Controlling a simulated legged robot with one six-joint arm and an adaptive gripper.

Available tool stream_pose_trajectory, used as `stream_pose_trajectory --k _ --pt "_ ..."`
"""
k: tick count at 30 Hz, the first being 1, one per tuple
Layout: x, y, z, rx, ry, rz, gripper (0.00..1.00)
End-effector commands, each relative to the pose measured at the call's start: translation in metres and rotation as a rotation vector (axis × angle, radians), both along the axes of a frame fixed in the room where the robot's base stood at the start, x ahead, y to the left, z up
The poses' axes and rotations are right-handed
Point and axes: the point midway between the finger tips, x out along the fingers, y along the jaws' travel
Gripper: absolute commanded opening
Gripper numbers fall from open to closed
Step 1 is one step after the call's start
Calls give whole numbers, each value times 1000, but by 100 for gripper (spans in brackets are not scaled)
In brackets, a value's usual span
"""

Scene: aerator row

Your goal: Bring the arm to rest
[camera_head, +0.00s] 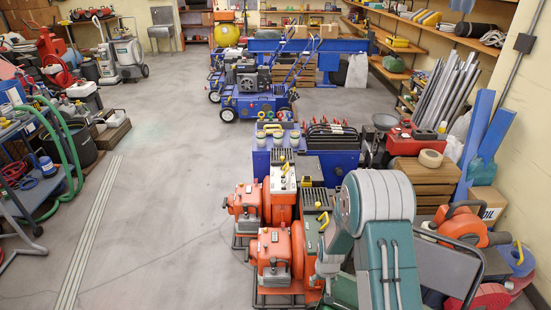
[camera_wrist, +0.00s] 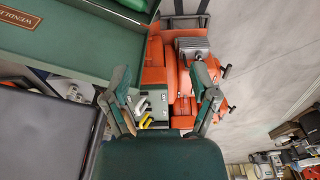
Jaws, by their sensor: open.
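My gripper (camera_wrist: 160,82) shows in the wrist view with its two dark green fingers spread apart and nothing held between them. In the head view, my green and grey arm is folded at the lower right, over the near end of the machine row. The fingers are not clearly visible there.
Orange engine machines (camera_head: 271,252) stand close to my arm, with blue machines (camera_head: 256,92) farther back. Wooden crates (camera_head: 425,178) and leaning metal pipes (camera_head: 447,92) are on the right. A green hose (camera_head: 66,150) hangs at the left. The grey floor (camera_head: 165,190) is clear at centre left.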

Motion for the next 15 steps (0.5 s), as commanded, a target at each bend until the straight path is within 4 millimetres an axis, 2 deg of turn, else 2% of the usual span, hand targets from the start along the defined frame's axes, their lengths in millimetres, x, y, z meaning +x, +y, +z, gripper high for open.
stream_pose_trajectory --k 1,3,8,15 --pt "4 0 24 0 -21 1 76" --pt "5 0 53 1 -39 1 76" --pt "1 0 116 0 -81 2 76" --pt "-20 1 203 0 -144 3 76"
